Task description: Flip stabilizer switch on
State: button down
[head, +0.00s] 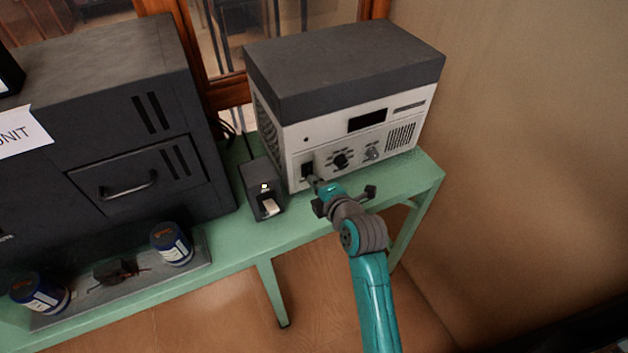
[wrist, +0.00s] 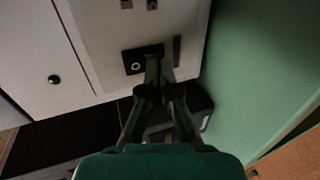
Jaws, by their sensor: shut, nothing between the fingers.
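A white-fronted unit with a dark grey top (head: 345,75), which looks like the stabilizer, stands on the green table. Its black rocker switch (head: 307,169) is at the lower left of the front panel. In the wrist view the switch (wrist: 136,66) shows a pale ring mark on its exposed part. My gripper (head: 314,182) is shut and empty, its fingertips right at the switch. In the wrist view the fingertips (wrist: 160,70) cover one side of the switch; I cannot tell whether they touch it.
A small black box (head: 255,178) with a small light stands just left of the unit, close to my gripper. A large dark cabinet (head: 110,120) stands further left. Two blue cans (head: 171,243) sit on a grey tray (head: 200,262). The green table (head: 425,175) is clear at its right end.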

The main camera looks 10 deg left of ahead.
jog(key=shift+w+a+f, duration=0.2)
jog(key=shift+w+a, duration=0.05)
jog(key=shift+w, duration=0.1)
jog(key=shift+w+a+f, duration=0.15)
jog(key=shift+w, duration=0.05)
dwell(0.4)
jog(key=shift+r, duration=0.85)
jog(key=v, duration=1.2)
